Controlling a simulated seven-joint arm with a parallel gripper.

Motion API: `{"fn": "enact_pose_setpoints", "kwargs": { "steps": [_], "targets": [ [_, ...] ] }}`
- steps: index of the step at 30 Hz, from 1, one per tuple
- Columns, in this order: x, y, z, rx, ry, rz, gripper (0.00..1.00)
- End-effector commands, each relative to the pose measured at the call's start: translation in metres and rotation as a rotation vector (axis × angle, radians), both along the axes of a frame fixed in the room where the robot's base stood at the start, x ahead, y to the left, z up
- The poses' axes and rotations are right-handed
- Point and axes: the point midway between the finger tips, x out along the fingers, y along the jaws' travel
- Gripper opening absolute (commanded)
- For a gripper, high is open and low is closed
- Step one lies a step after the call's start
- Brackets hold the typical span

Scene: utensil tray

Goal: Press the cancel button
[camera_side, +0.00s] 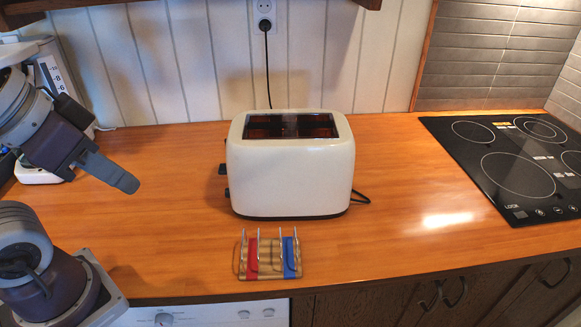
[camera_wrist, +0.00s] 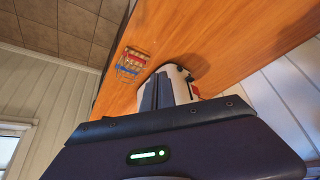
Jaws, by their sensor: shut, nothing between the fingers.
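A cream toaster (camera_side: 290,170) stands upright on the wooden counter, with two slots on top. A dark lever (camera_side: 222,169) and a small dark knob (camera_side: 227,193) stick out at its left end. I cannot make out the cancel button itself. My gripper (camera_side: 127,183) is shut and empty, above the counter to the left of the toaster and apart from it. In the wrist view the shut fingers (camera_wrist: 156,93) partly cover the toaster (camera_wrist: 182,90). Small dark controls (camera_wrist: 190,73) show on its end there, too small to tell apart.
A wooden rack (camera_side: 271,265) with metal wires and red and blue parts lies in front of the toaster. A black cooktop (camera_side: 510,165) is at the right. A cord (camera_side: 267,75) runs to the wall outlet. The counter between my gripper and the toaster is clear.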

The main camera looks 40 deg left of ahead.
Motion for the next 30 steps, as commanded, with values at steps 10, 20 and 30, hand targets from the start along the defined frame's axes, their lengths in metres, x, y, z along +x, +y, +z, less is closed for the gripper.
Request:
{"fn": "enact_pose_setpoints", "kwargs": {
  "steps": [10,20,30],
  "targets": [
    [0.09,0.082,0.001,0.333,-0.077,-0.102,0.0],
    [0.196,0.198,-0.043,0.809,-0.093,-0.582,0.0],
    [0.192,0.214,-0.178,0.865,-0.344,-1.351,0.0]
  ]
}}
